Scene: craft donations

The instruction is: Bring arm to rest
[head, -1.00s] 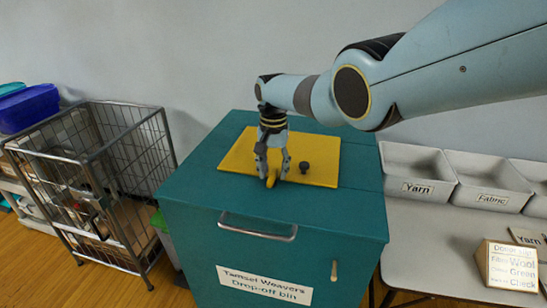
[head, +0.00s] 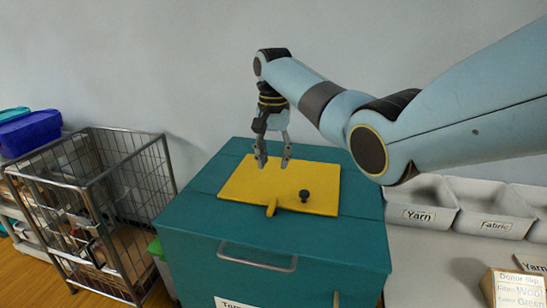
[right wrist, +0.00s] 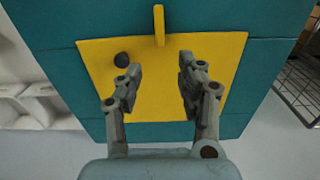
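My right gripper (head: 273,163) is above the yellow lid (head: 240,190) of the teal drop-off bin (head: 195,220). In the right wrist view my right gripper (right wrist: 157,75) has its fingers spread, with bare yellow lid (right wrist: 155,110) visible between them and nothing held. The lid lies flat on the bin top. It has a dark round knob (head: 304,195) and a small yellow tab (head: 271,208) at its front edge; the knob (right wrist: 121,59) and tab (right wrist: 159,25) also show in the right wrist view. My left gripper is not in view.
A wire cage cart (head: 125,190) stands left of the bin, with a blue tub (head: 30,132) behind it. At right, a table holds white bins labelled Yarn (head: 425,208) and Fabric (head: 490,215) and a sign block (head: 515,288). The wall is close behind.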

